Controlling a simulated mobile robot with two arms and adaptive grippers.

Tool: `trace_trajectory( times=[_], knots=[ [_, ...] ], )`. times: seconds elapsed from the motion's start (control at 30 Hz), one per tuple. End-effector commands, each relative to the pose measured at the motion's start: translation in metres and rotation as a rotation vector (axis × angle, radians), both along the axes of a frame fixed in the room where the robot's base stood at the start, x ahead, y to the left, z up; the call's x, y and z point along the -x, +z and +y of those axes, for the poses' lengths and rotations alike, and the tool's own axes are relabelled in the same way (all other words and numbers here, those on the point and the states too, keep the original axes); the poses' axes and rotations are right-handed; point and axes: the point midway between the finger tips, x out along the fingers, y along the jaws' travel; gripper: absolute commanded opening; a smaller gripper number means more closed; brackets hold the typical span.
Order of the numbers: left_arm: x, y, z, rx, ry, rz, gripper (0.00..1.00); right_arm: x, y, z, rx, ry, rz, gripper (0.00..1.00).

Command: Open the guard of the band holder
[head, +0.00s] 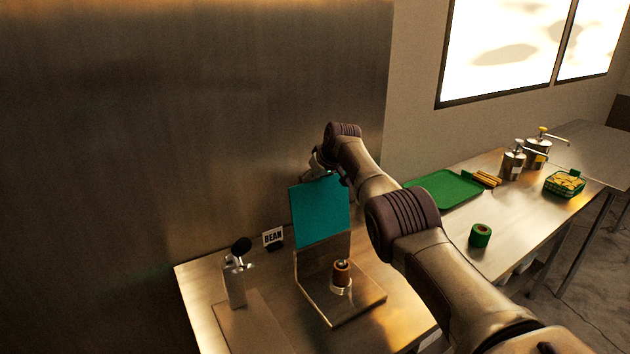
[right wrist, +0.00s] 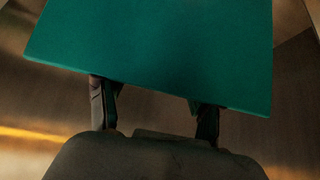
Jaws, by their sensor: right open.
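The band holder (head: 362,306) is a bent metal stand on the near steel counter, with a small brown roll (head: 341,273) on its base. Its guard appears to be the flat teal panel (head: 320,213), which stands raised and nearly upright at the top of the stand's back plate. My right gripper (head: 319,167) is open at the panel's top edge. In the right wrist view the teal panel (right wrist: 160,45) fills the upper part and hides the fingertips, so contact is unclear. My left gripper is not in view.
A metal dispenser (head: 235,285) with a black knob and a BEAN sign (head: 273,238) stand left of the holder. A steel wall (head: 150,130) rises close behind. Right of my arm are a green tray (head: 444,190), a green roll (head: 480,235), pump dispensers (head: 514,163) and a basket (head: 564,184).

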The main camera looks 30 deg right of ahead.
Motion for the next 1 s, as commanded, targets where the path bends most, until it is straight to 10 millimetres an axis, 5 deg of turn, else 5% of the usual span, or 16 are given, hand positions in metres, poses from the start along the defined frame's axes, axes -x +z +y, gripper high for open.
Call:
trace_trajectory(
  times=[0.03, 0.47, 1.0],
  knots=[
    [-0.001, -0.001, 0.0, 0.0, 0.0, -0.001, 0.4, 0.004, -0.013, 0.004, -0.003, 0.007, 0.026, 0.72],
    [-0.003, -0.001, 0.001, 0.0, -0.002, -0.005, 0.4, 0.008, -0.003, 0.002, -0.003, 0.005, 0.019, 0.72],
    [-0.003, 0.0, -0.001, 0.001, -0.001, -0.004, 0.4, 0.059, 0.075, -0.003, 0.001, 0.0, -0.001, 0.72]
  ],
)
